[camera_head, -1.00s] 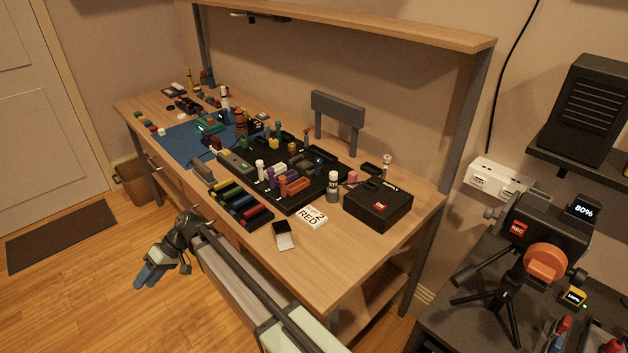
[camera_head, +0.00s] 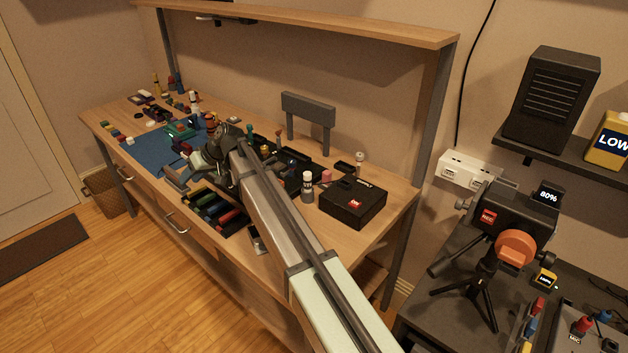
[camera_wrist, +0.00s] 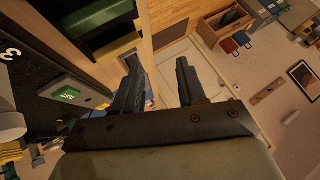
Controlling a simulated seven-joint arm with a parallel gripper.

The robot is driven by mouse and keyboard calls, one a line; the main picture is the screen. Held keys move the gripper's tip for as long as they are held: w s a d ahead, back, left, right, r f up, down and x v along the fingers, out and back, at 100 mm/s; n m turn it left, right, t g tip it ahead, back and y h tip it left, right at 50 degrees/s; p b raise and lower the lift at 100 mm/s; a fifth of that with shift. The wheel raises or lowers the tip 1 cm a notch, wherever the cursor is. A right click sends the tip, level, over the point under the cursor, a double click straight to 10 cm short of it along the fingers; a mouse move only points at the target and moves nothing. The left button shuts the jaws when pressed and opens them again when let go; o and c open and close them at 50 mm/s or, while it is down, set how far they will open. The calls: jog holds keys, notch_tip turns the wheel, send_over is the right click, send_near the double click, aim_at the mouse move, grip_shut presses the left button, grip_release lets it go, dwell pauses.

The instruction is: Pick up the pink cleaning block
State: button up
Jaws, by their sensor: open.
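A small pink block (camera_head: 326,176) stands on the workbench in the head view, between a white-capped bottle and a black box. I take it for the pink cleaning block. My gripper (camera_head: 177,182) is over the bench's front edge, well to the left of the pink block. The wrist view shows its two dark fingers (camera_wrist: 158,64) apart with nothing between them. The pink block does not show in the wrist view. My arm covers much of the middle of the bench in the head view.
The white-capped bottle (camera_head: 307,188) and the black box (camera_head: 352,204) flank the pink block closely. A grey upright panel (camera_head: 308,107) stands behind. Colored bars (camera_head: 213,210) lie near the front edge. A blue mat (camera_head: 148,153) covers part of the left side.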

jog(key=w+d+r+m+t+h, duration=0.1)
jog(key=w+d+r, duration=0.1)
jog(key=w+d, duration=0.3)
jog(key=w+d+r+m+t, duration=0.1)
jog(key=w+d+r+t, duration=0.15)
jog(key=d, duration=0.55)
jog(key=m+g+h, duration=0.5)
jog(key=m+h, duration=0.3)
jog(key=m, duration=0.8)
send_over(327, 172)
jog(key=f, duration=0.5)
jog(key=shift+d+f, duration=0.25)
jog(key=shift+a+f, duration=0.15)
jog(key=shift+f, duration=1.35)
jog(key=shift+a+f, duration=0.1)
jog(key=shift+f, duration=1.4)
jog(key=c, duration=0.7)
